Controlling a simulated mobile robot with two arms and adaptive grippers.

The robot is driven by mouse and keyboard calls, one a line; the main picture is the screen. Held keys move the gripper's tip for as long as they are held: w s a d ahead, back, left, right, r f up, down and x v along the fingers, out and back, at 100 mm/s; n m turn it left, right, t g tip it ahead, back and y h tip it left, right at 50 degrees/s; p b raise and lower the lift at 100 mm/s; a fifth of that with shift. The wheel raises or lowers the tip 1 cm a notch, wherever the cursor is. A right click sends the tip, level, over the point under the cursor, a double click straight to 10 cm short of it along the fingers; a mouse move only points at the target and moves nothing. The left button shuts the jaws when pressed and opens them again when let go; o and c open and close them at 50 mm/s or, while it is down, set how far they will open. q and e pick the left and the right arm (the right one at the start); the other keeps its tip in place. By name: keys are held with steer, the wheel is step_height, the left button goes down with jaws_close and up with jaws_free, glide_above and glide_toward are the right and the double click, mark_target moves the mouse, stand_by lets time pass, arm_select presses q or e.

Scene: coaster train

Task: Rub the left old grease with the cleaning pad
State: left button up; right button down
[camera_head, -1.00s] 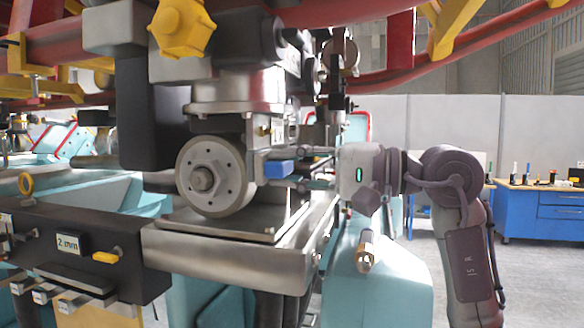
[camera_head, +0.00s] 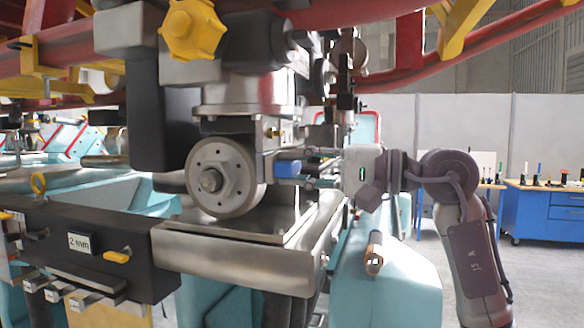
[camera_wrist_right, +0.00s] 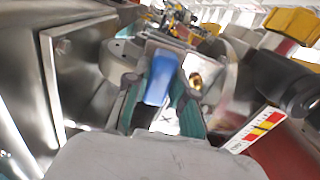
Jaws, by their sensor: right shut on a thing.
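My right gripper (camera_head: 292,169) reaches in from the right and is shut on a blue block, which looks like the cleaning pad (camera_head: 287,169). The pad is just right of the grey steel wheel (camera_head: 222,177) in the head view; I cannot tell whether it touches anything. In the right wrist view the blue pad (camera_wrist_right: 160,78) sits between the two fingers (camera_wrist_right: 158,100), pointing away from the wrist toward round metal parts. I cannot make out the left old grease in either view. My left gripper is not in view.
A steel tray (camera_head: 240,258) lies under the wheel. A yellow knob (camera_head: 192,28) and red track pipes hang above. A black block with a "2 mm" label (camera_head: 79,242) stands at left. A blue workbench (camera_head: 545,212) is far right, with open floor before it.

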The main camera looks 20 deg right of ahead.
steer(key=shift+w+d+r+p, duration=0.1)
steer(key=shift+w+d+p, duration=0.1)
steer(key=shift+w+d, duration=0.35)
steer(key=shift+w+d+p, duration=0.15)
steer(key=shift+w+d, duration=0.1)
steer(key=shift+w, duration=0.55)
steer(key=shift+s+a+f+b, duration=0.25)
steer(key=shift+s+b, duration=0.1)
steer(key=shift+b, duration=0.2)
steer(key=shift+s+a+r+b, duration=0.15)
steer(key=shift+s+a+b, duration=0.15)
steer(key=shift+s+a, duration=0.35)
steer(key=shift+s+a+b, duration=0.35)
steer(key=shift+s+b, duration=0.05)
steer(key=shift+s, duration=0.45)
steer(key=shift+s+a, duration=0.35)
steer(key=shift+s, duration=0.2)
